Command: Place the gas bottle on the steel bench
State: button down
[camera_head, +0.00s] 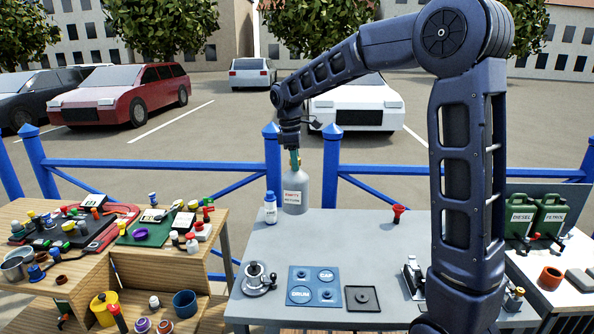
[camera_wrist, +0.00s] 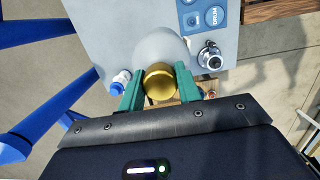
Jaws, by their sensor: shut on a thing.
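The gas bottle (camera_head: 295,191) is a grey cylinder with a pale label, hanging upright at the back edge of the steel bench (camera_head: 340,238). My gripper (camera_head: 294,156) is shut on its top from above. In the wrist view the green fingers of my gripper (camera_wrist: 159,88) stand either side of the bottle's brass top, and the grey body of the gas bottle (camera_wrist: 160,44) shows beyond. The steel bench (camera_wrist: 118,38) lies behind it there. Whether the bottle's base touches the bench is not clear.
A blue-capped white bottle (camera_head: 270,208) stands just left of the gas bottle. A metal fitting (camera_head: 257,279), a blue plate (camera_head: 314,286), a dark square tray (camera_head: 362,298) and a red item (camera_head: 398,213) are on the bench. Blue railing (camera_head: 236,165) runs behind. The bench middle is clear.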

jog(key=shift+w+d+r+m, duration=0.3)
jog(key=shift+w+d, duration=0.1)
jog(key=shift+w, duration=0.1)
jog(key=w+d+f+m, duration=0.2)
jog(key=w+d+m, duration=0.4)
jog(key=d, duration=0.5)
jog(key=w+d+f+m+g+y, duration=0.1)
jog(key=w+d+f+m, duration=0.1)
jog(key=w+d+m, duration=0.7)
jog(key=w+d+f+m, duration=0.2)
jog(key=w+d, duration=0.2)
jog(key=d, duration=0.9)
jog(key=s+a+r, duration=0.2)
jog(key=s, duration=0.6)
jog(key=s+a+r+n, duration=0.1)
jog(key=s+a+r, duration=0.1)
jog(key=s, duration=0.6)
jog(key=s+a+r, duration=0.2)
jog(key=s, duration=0.6)
notch_tip(320, 180, down, 20)
jog(key=shift+d, duration=0.1)
jog(key=c, duration=1)
grip_release()
